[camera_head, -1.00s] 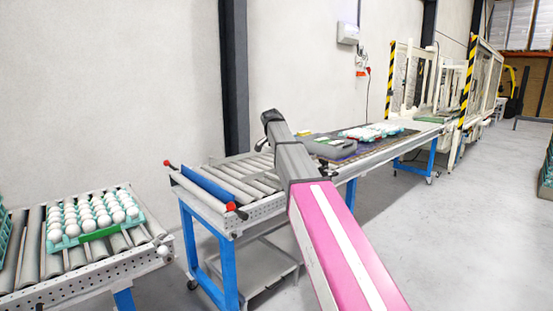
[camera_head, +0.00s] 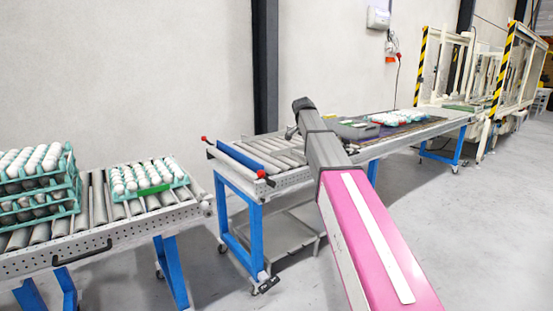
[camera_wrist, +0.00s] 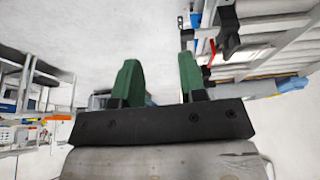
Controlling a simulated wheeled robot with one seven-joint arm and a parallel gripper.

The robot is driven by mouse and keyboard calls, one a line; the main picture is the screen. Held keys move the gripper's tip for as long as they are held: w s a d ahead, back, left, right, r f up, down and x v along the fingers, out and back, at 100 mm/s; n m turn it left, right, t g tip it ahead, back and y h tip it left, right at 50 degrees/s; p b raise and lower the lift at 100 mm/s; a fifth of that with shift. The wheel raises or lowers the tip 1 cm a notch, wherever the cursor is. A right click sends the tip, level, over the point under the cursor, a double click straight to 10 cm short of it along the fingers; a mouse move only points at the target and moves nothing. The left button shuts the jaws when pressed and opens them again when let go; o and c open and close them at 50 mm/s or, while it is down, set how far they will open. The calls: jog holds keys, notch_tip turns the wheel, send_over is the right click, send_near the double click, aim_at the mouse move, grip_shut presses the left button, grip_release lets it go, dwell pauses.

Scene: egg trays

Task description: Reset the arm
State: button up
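My arm (camera_head: 372,240), pink with a white stripe and grey upper links, reaches from the lower right up over the near end of the long conveyor in the head view. Its grey bend is at the top, and my gripper is hidden in that view. In the wrist view my gripper (camera_wrist: 161,80) shows two green fingers standing apart with nothing between them. Grey floor shows beyond the fingertips.
The long conveyor (camera_head: 288,182) has egg trays (camera_head: 402,117) on it. At left, a roller table (camera_head: 120,240) bears a stack of egg trays (camera_head: 75,200) and one teal tray of white eggs (camera_head: 148,192). The floor (camera_head: 470,230) at right is clear.

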jog(key=s+d+f+n+g+y, duration=0.1)
jog(key=s+f+n, duration=0.4)
jog(key=s+f, duration=1.2)
jog(key=s+d+f+n+g+y, duration=0.1)
jog(key=s+f+n, duration=0.4)
jog(key=s+f, duration=1.2)
notch_tip(320, 180, down, 6)
jog(key=shift+s+d+r+n+g+y, duration=0.2)
jog(key=shift+d+r+n+g+y, duration=0.1)
jog(key=shift+d+y, duration=0.45)
jog(key=shift+a, duration=0.1)
